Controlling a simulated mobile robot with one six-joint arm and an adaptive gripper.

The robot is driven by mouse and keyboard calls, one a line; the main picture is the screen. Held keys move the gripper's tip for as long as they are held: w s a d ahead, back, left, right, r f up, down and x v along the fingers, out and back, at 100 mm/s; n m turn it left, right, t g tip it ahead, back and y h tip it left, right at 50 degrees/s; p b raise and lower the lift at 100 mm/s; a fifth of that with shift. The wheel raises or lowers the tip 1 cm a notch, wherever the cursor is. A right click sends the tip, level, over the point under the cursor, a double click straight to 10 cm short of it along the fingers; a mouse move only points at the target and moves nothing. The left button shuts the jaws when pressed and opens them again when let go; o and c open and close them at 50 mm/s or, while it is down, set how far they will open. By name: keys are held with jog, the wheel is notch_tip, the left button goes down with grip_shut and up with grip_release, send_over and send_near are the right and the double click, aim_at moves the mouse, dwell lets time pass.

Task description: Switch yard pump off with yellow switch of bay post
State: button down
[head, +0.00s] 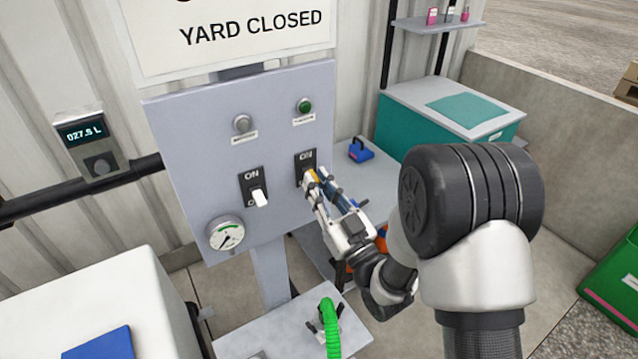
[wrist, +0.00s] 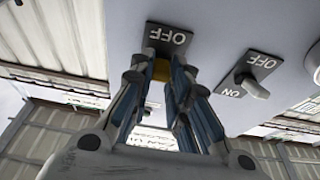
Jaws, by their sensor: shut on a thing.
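The bay post's grey panel (head: 205,120) carries two switches on black ON/OFF plates. My gripper (head: 312,182) is at the right-hand plate, shut on the yellow switch (head: 312,173). In the wrist view my gripper (wrist: 162,80) has its fingers on both sides of the yellow switch (wrist: 160,71), just by the word OFF. In the head view the word ON shows above it, while the fingers hide the lower part of the plate. I cannot tell which way the yellow lever is tipped.
A white switch (head: 260,197) stands left of my gripper; it also shows in the wrist view (wrist: 252,87). Above are a grey lamp (head: 243,123) and a green lamp (head: 304,106). A gauge (head: 225,235) sits lower left. A green hose (head: 330,325) stands below.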

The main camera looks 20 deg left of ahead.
jog(key=shift+a+f+t+y, duration=0.1)
jog(key=shift+f+t+y, duration=0.25)
jog(key=shift+t+y, duration=0.2)
jog(key=shift+y, duration=0.35)
jog(key=c, duration=1.5)
grip_release()
jog(key=shift+w, duration=0.1)
jog(key=shift+r, duration=0.1)
notch_tip(320, 180, up, 10)
jog(key=shift+f, duration=0.1)
